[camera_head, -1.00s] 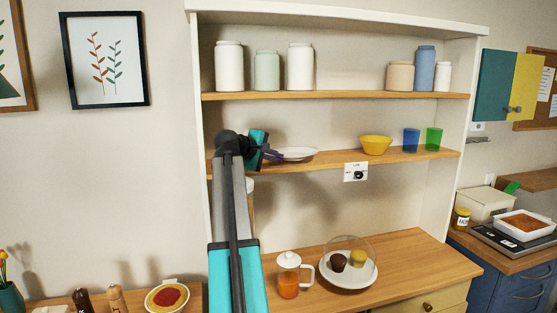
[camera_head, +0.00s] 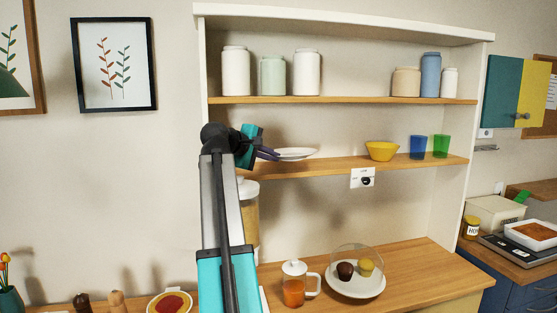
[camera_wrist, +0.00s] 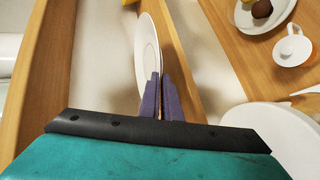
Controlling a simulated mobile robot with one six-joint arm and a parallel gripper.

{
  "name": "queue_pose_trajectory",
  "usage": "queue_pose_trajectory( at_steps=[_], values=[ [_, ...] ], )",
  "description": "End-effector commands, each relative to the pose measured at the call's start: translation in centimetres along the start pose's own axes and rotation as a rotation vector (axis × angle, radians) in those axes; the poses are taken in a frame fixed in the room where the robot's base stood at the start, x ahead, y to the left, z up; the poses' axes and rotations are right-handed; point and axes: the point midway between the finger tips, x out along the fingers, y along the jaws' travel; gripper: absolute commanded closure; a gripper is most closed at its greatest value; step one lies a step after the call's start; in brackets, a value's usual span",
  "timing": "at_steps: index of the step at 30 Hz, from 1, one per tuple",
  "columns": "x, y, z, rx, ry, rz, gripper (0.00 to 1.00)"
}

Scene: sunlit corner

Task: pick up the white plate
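The white plate (camera_head: 297,153) is at the left part of the middle shelf (camera_head: 330,168) in the head view, roughly level and slightly above the shelf board. My gripper (camera_head: 271,154) reaches it from the left, with its purple fingers at the plate's near rim. In the wrist view the plate (camera_wrist: 147,45) shows nearly edge-on, and my gripper's fingers (camera_wrist: 160,80) are close together on its rim. The gripper is shut on the plate. The exact contact is partly hidden by the fingers.
A yellow bowl (camera_head: 382,151), a blue cup (camera_head: 418,147) and a green cup (camera_head: 440,146) stand farther right on the same shelf. Several jars stand on the shelf above. A large jar (camera_head: 250,215) stands beneath, beside my arm. The shelf between plate and bowl is clear.

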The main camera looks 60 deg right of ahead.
Motion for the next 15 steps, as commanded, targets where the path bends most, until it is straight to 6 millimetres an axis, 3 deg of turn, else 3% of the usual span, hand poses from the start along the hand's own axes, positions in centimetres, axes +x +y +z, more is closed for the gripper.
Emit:
queue_pose_trajectory(
  at_steps=[6,15],
  values=[
    [-4.4,-1.6,1.0,0.001,0.003,0.003,1.00],
    [-7.5,-2.4,1.6,0.000,0.001,0.002,1.00]
  ],
)
